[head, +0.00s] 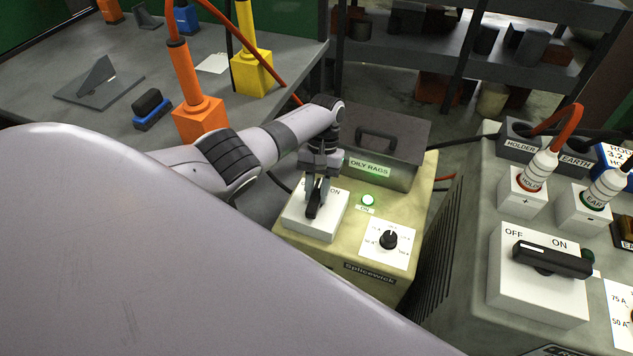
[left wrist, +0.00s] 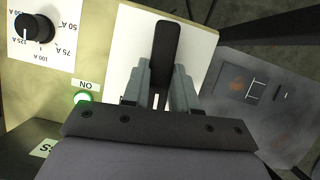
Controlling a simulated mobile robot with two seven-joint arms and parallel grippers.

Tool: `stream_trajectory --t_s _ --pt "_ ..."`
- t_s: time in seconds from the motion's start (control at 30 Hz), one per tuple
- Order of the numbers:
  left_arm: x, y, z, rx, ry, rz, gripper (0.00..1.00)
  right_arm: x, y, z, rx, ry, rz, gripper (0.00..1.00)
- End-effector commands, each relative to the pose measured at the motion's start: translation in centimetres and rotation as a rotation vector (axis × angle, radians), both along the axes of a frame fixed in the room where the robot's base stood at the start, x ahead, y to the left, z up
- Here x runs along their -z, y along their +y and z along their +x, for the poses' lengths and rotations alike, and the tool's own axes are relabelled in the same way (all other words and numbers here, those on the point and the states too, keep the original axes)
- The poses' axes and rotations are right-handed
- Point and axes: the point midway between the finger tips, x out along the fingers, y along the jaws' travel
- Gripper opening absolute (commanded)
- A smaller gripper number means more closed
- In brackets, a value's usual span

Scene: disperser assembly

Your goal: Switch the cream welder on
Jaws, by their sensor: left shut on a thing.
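The cream welder (head: 292,236) stands in the middle of the head view. Its white switch plate (head: 331,219) has OFF and ON lettering, with the OFF side mostly covered by my gripper. My left gripper (head: 317,190) is over the plate, shut on the black switch handle (head: 313,209). In the left wrist view the handle (left wrist: 166,45) sticks out beyond the two fingers of the gripper (left wrist: 160,92). The ON lamp (head: 368,200) glows green, and it also glows in the left wrist view (left wrist: 84,98). My right gripper is not in view.
A black dial (head: 389,239) sits right of the switch. An OILY RAGS box (head: 390,145) stands on the welder's back part. A grey welder (head: 470,250) with its own switch (head: 552,259) and cables is at the right. Orange (head: 198,118) and yellow (head: 252,72) holders stand on the left table.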

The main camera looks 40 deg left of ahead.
Motion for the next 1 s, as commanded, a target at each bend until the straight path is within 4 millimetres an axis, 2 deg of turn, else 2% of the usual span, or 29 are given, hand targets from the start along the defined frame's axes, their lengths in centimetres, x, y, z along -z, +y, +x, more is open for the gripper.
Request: stream_trajectory --t_s 0.3,0.8,0.83,0.9,1.0 --pt "0.26 -0.16 -0.15 0.105 0.004 -0.001 0.00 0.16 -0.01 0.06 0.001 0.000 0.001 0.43" --pt "0.26 -0.16 -0.15 0.124 0.004 -0.001 0.00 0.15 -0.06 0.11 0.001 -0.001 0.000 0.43" --pt "0.26 -0.16 -0.15 0.124 0.004 -0.001 0.34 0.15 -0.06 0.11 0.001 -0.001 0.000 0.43" --pt "0.25 -0.14 -0.15 0.123 0.003 -0.001 0.53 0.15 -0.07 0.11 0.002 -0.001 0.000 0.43" --pt "0.18 -0.12 -0.10 0.121 0.002 0.000 0.53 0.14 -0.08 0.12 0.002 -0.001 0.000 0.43"
